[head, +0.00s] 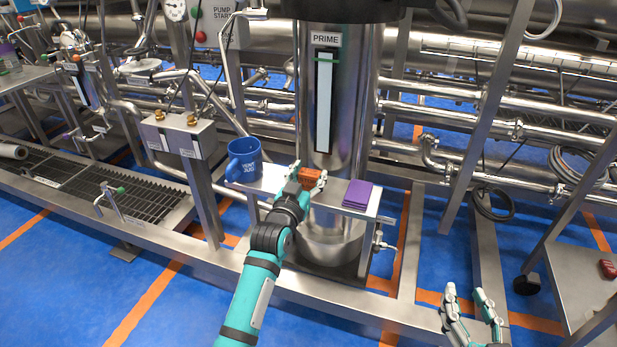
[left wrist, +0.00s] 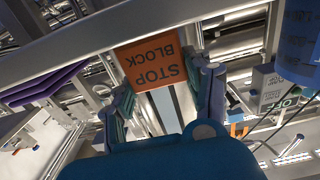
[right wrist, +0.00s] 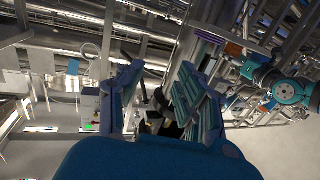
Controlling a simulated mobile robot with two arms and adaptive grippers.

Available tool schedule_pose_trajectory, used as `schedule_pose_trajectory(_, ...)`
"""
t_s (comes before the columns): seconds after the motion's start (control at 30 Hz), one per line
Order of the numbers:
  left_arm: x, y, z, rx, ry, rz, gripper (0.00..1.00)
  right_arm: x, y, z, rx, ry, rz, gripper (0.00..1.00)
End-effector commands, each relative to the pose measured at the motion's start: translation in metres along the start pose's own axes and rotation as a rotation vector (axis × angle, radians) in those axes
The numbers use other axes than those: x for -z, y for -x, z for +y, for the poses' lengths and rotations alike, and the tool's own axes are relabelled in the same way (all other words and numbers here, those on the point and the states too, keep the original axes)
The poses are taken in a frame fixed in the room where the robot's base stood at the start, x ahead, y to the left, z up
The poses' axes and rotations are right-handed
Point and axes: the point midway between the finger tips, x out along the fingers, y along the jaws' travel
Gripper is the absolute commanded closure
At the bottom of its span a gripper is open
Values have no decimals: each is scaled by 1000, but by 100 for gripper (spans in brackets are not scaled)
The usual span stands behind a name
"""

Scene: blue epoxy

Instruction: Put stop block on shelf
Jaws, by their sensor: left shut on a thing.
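The stop block (head: 311,178) is a small orange block, lettered "STOP BLOCK" in the left wrist view (left wrist: 152,60). My left gripper (head: 308,179) is shut on it, with one finger on each side. The block is at the narrow metal shelf (head: 269,178) in front of the steel column. I cannot tell whether its underside touches the shelf. My right gripper (head: 467,304) is open and empty, low at the right and away from the shelf.
A blue mug (head: 244,160) stands at the shelf's left end. A stack of purple pads (head: 358,194) lies at its right end. The steel column (head: 343,100) marked "PRIME" rises behind the shelf. A metal cart (head: 580,275) stands at the far right.

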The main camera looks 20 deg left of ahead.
Motion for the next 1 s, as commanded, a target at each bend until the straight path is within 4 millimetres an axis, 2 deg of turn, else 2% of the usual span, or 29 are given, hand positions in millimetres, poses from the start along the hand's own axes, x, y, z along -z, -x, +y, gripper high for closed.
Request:
schedule_pose_trajectory(0.23, -3, 0, 0, 0, 0, -1, 82, 1, 0, 0, 0, 0, 5, 64)
schedule_pose_trajectory(0.27, -4, 0, 0, 0, 0, -1, 48, 1, 0, 0, 0, 0, 7, 64)
schedule_pose_trajectory(0.43, -3, 0, 0, 0, 0, -1, 26, 1, 0, 0, 0, 0, 7, 64)
schedule_pose_trajectory(0.8, 0, 3, 0, 0, 0, -1, 26, -1, 0, 0, 0, 0, -12, 64)
schedule_pose_trajectory(1.0, 1, 33, 0, 0, 0, -3, 26, -35, 10, 6, -13, 3, -214, 64)
